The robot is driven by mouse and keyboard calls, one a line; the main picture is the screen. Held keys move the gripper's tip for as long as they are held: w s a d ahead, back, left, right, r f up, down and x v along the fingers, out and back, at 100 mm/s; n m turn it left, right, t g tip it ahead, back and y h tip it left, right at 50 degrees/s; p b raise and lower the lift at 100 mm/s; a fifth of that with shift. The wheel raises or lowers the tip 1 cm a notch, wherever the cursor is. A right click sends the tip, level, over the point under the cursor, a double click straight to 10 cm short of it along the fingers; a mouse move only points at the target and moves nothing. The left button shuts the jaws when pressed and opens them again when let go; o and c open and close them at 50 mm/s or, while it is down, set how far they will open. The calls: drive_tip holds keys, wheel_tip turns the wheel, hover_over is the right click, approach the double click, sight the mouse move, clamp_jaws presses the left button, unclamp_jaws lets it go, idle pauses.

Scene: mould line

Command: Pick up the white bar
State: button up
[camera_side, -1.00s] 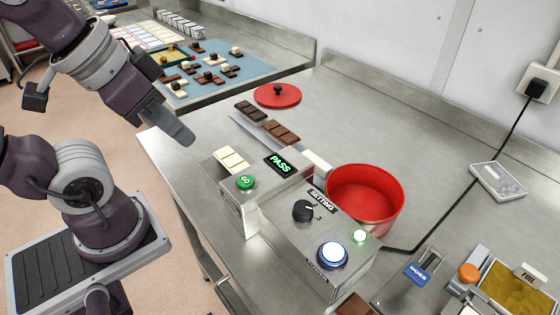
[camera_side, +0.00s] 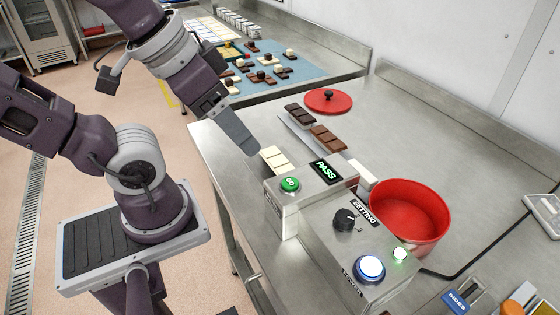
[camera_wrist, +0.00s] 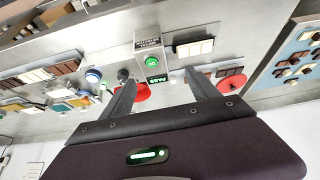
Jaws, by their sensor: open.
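The white bar (camera_side: 274,157) is a segmented cream-white block lying on the steel table, left of the grey machine with the green GO button (camera_side: 290,184). Its near end is partly hidden behind the machine in the side view. In the wrist view the white bar (camera_wrist: 195,47) lies beyond my fingertips. My gripper (camera_side: 252,148) is above the table's left edge, just left of the bar and apart from it; the side view shows one finger clearly. In the wrist view the two fingers of my gripper (camera_wrist: 160,78) are spread with nothing between them.
A PASS display (camera_side: 325,171) is lit on the machine. Dark (camera_side: 299,113) and milk-brown (camera_side: 327,138) bars lie behind the white bar. A red lid (camera_side: 340,104) and a red pot (camera_side: 408,213) stand farther right. A blue mat (camera_side: 300,72) holds small pieces.

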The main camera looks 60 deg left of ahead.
drive_tip(key=w+a+f+n+g, duration=0.2)
drive_tip(key=w+a+n, duration=0.1)
drive_tip(key=w+n, duration=0.25)
drive_tip(key=n+g, duration=0.4)
drive_tip(key=n, duration=0.8)
hover_over(278, 160)
wheel_tip(278, 160, down, 10)
drive_tip(key=shift+s+a+f, duration=0.1)
drive_tip(key=shift+s+f, duration=0.05)
drive_tip(key=shift+f, duration=0.05)
drive_tip(key=shift+n, duration=0.25)
drive_tip(key=f, duration=0.6)
drive_tip(key=shift+w+f, duration=0.2)
drive_tip(key=shift+f, duration=0.2)
drive_tip(key=c, duration=1.5)
